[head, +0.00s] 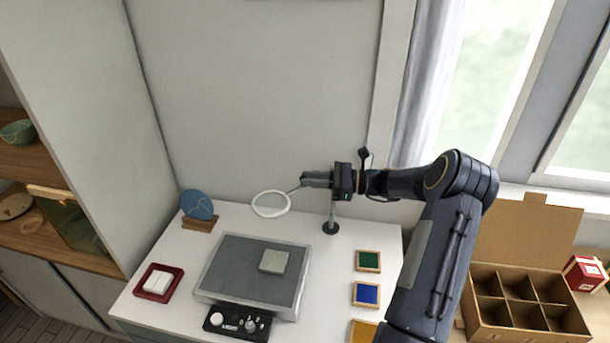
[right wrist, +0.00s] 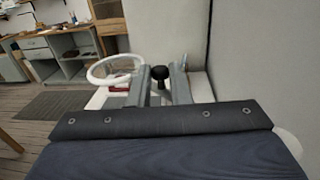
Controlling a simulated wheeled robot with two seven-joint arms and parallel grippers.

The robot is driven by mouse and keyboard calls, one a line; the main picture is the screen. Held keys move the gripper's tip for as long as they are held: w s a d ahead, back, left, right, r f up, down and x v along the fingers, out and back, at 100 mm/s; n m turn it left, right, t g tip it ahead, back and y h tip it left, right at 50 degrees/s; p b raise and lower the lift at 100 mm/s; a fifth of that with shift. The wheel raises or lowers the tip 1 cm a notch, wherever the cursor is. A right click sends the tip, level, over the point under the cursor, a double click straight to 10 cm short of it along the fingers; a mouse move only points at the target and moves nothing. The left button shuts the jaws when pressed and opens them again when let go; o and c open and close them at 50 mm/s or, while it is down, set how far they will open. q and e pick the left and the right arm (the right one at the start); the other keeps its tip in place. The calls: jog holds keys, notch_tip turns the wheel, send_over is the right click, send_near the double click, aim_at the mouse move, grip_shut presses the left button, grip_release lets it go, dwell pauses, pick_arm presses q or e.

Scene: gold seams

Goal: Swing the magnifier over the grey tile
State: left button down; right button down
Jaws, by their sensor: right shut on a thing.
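The magnifier (head: 271,204) has a white ring on a thin arm, with a post on a round dark foot (head: 331,228). Its ring hangs behind the back edge of the grey board, not above the tile; it also shows in the right wrist view (right wrist: 113,70). The grey tile (head: 273,261) lies flat on the board's right half. My right gripper (head: 304,180) is at the magnifier's arm, right of the ring. In the right wrist view its fingers (right wrist: 161,84) are shut on the magnifier, with a dark knob between them. My left gripper is out of view.
The dark grey board (head: 226,270) has a control box (head: 236,322) in front. A blue disc (head: 197,205) on a wooden stand and a red tray (head: 153,283) are left. Green (head: 368,261) and blue (head: 366,295) squares lie right. A divided cardboard box (head: 525,300) stands far right.

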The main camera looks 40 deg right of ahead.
jog(key=shift+s+d+r+n+g+y, duration=0.1)
jog(key=shift+s+d+n+g+y, duration=0.05)
jog(key=shift+s+n+g+y, duration=0.35)
jog(key=shift+w, duration=0.1)
jog(key=c, duration=1.4)
grip_release()
jog(key=shift+o, duration=0.2)
jog(key=b+v, duration=0.2)
jog(key=v, duration=0.5)
jog(key=shift+s+d, duration=0.2)
jog(key=shift+d, duration=0.15)
